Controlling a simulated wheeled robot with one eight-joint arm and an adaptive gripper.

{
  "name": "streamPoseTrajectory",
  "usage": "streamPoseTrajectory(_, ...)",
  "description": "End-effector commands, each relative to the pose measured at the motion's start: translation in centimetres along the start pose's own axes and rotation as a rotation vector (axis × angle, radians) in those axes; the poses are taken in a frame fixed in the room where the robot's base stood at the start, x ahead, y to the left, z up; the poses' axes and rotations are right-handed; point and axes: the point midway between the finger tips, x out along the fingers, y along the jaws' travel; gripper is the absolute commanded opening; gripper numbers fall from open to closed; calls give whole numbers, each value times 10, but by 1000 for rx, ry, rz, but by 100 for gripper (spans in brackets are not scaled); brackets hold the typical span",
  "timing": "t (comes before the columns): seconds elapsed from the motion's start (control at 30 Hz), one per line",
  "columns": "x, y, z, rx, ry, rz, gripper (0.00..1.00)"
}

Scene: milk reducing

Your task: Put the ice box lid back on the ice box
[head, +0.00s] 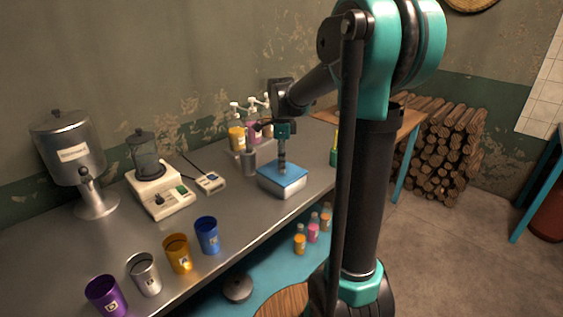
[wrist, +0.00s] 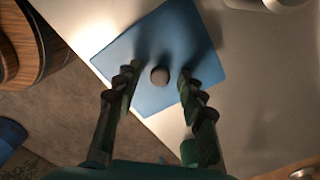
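The ice box (head: 285,190) is a pale grey box standing on the metal counter near its front edge. Its blue square lid (head: 270,177) lies on top of the box and looks about level. In the wrist view, the lid (wrist: 118,55) has a small round knob (wrist: 160,75) at its middle. My gripper (head: 282,172) points down just over the lid. In the wrist view, its two fingers (wrist: 159,75) are apart, one on each side of the knob, with a visible gap on both sides. The box walls are hidden under the lid in the wrist view.
A metal shaker (head: 249,162) and pump bottles (head: 237,138) stand behind the box. A blender (head: 147,155), a small scale (head: 208,182) and a dispenser (head: 70,150) stand to the left. Several cups, including a blue one (head: 207,236), line the front. A lower shelf holds small bottles (head: 312,233).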

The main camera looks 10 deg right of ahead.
Motion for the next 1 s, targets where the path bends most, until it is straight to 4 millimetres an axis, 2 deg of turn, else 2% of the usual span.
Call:
streamPoseTrajectory(0.27, -8, 0, 0, 0, 0, 0, 40)
streamPoseTrajectory(0.37, -22, 0, 0, 0, 0, 0, 40)
streamPoseTrajectory(0.8, -108, 0, 0, 0, 0, 0, 40)
streamPoseTrajectory(1.0, -128, 0, 0, 0, 0, 0, 40)
